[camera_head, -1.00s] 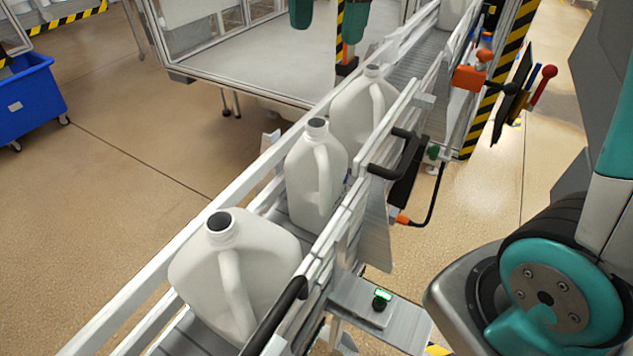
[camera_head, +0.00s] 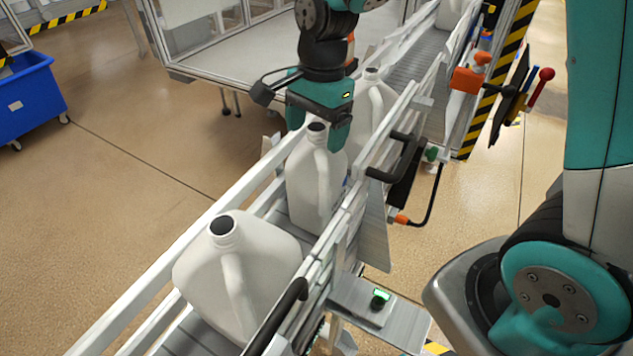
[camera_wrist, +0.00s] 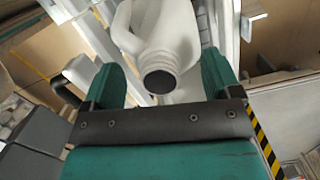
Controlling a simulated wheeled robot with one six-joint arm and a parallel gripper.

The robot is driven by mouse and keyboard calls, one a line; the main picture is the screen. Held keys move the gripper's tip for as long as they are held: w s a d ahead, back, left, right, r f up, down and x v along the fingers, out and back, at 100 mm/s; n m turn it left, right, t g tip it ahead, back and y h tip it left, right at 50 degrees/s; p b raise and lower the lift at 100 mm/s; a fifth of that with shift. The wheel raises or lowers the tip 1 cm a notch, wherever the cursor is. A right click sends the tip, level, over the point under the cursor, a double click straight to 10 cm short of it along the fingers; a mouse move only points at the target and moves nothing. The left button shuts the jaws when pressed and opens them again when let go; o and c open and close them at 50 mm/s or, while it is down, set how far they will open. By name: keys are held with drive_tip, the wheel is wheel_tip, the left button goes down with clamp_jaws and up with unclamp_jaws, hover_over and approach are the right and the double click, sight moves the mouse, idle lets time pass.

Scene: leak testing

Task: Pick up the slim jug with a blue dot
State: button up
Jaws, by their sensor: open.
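My gripper (camera_head: 318,132) is open at the jug's top, with a teal finger on each side of the neck. In the wrist view the jug's neck and dark cap (camera_wrist: 159,80) lie between the two open fingers (camera_wrist: 160,85). I cannot tell whether either finger touches it.
A wide white jug (camera_head: 240,270) stands nearer on the conveyor, and another (camera_head: 372,108) stands behind, partly hidden by my gripper. White guide rails (camera_head: 190,235) run along both sides. A black handle (camera_head: 388,174) sticks out by the right rail. A blue bin (camera_head: 30,98) stands far left.

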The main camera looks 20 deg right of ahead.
drive_tip(key=shift+f, duration=0.4)
drive_tip(key=c, duration=0.8)
